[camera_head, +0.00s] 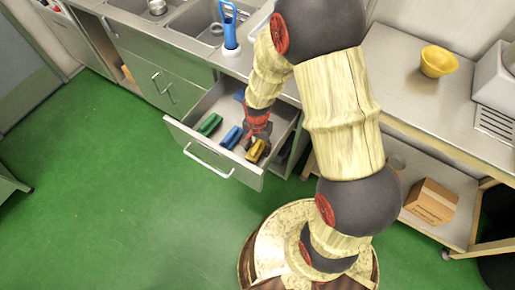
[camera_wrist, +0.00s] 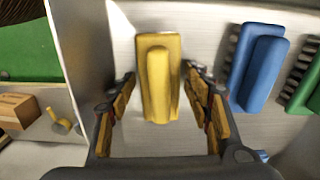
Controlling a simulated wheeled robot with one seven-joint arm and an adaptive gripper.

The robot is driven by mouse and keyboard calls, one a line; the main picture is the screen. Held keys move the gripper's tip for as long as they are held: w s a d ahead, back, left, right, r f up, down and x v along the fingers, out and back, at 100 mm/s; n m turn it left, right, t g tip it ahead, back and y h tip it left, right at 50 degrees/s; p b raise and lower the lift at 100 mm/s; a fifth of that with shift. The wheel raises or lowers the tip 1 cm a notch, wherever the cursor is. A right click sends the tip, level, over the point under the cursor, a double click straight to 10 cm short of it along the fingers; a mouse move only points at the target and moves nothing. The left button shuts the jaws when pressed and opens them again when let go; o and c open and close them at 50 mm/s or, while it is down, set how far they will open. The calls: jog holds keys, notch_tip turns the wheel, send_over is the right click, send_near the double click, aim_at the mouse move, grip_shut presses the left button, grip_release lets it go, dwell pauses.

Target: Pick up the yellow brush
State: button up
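The yellow brush (camera_head: 256,151) lies in the open drawer (camera_head: 178,128), near its front right corner. In the wrist view the yellow brush (camera_wrist: 158,75) stands out between the two fingers of my gripper (camera_wrist: 165,95). The fingers are apart, with a gap on each side of the brush. In the head view my gripper (camera_head: 252,138) reaches down into the drawer, just behind the brush, and partly blocks the drawer's inside. I cannot tell the exact height of the fingertips above the drawer floor.
A blue brush (camera_head: 231,137) and a green brush (camera_head: 210,124) lie left of the yellow one. Another blue item (camera_head: 240,94) is farther back. The drawer's side wall (camera_wrist: 85,40) is close beside my gripper. A yellow bowl (camera_head: 438,62) stands on the counter.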

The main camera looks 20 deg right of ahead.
aim_at(258, 144)
jog(key=c, duration=1)
jog(key=shift+r, duration=0.1)
notch_tip(258, 144, up, 10)
jog(key=p, duration=0.3)
jog(key=shift+p, duration=0.4)
jog(key=o, duration=0.6)
jog(key=shift+c, duration=1.3)
